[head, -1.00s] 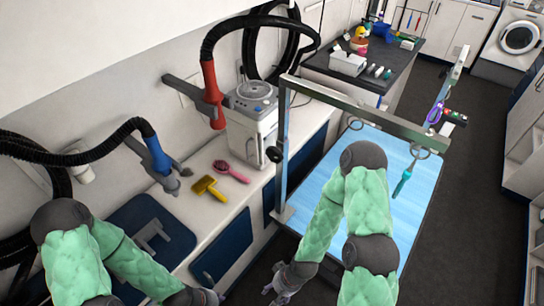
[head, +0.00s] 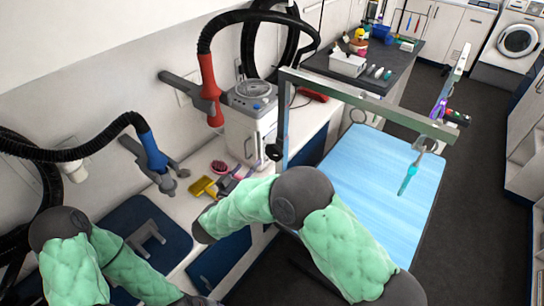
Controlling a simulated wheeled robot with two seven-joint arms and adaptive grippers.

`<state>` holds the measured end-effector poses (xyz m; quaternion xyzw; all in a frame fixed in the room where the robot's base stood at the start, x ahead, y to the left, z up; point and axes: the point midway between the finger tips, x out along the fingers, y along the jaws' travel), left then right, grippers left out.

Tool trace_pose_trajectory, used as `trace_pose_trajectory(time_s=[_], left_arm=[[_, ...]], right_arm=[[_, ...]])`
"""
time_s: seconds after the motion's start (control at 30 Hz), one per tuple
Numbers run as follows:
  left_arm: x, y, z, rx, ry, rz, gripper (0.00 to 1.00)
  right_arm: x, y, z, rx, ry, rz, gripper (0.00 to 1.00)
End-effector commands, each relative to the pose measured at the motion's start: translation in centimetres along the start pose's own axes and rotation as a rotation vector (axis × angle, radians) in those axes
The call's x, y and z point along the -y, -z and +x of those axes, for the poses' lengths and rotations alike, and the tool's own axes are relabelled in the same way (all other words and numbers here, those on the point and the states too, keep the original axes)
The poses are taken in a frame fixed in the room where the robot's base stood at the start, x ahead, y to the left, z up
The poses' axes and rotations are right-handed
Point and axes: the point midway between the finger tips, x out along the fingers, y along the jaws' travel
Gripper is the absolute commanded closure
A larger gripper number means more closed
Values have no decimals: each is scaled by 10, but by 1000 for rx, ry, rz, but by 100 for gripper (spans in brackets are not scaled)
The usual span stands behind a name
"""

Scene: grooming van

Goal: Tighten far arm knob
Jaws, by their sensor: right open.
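A black knob (head: 272,152) sits on the left side of this post. My right gripper (head: 229,181) is open over the counter, left of and lower in the picture than the knob, and apart from it. My right forearm hides part of its wrist. My left gripper is mostly cut off at the bottom edge, so its jaws cannot be read.
A pink brush (head: 218,166) and a yellow brush (head: 203,187) lie on the counter close to my right gripper. A white machine (head: 250,120) stands just behind the knob. Red (head: 209,90) and blue (head: 154,153) dryer nozzles hang on the wall. A teal tool (head: 408,178) hangs from the crossbar.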

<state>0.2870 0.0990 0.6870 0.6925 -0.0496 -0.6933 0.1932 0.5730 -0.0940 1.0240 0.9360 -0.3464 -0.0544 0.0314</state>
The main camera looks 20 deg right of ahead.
Motion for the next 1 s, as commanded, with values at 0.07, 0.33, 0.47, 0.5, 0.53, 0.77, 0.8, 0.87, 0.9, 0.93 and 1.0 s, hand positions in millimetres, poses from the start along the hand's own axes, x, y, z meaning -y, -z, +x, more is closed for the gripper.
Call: trace_pose_trajectory(time_s=[0.07,0.33,0.47,0.5,0.53,0.77,0.8,0.87,0.9,0.93,1.0], left_arm=[[2,0,4,0,0,0,60],[3,0,8,0,0,0,60],[4,0,11,0,0,0,60],[4,1,12,0,0,0,60],[5,1,13,0,0,0,60],[8,1,22,0,0,0,60],[8,1,23,0,0,0,60],[9,1,25,0,0,0,60],[9,1,26,0,0,0,60],[9,1,26,0,0,0,60],[10,1,27,0,0,0,60]], right_arm=[[-7,21,-20,-38,-85,6,14],[-24,43,-40,-60,-207,-4,14],[-28,43,-25,-59,-209,-3,14],[-30,43,-18,-59,-209,-3,14],[-31,43,-13,-59,-209,-3,14],[-39,45,28,-59,-208,-2,14],[-40,46,34,-60,-207,-3,14],[-42,46,42,-59,-207,-3,14],[-42,46,46,-60,-206,-3,14],[-43,47,49,-60,-205,-3,14],[-44,47,55,-59,-205,-4,14]])
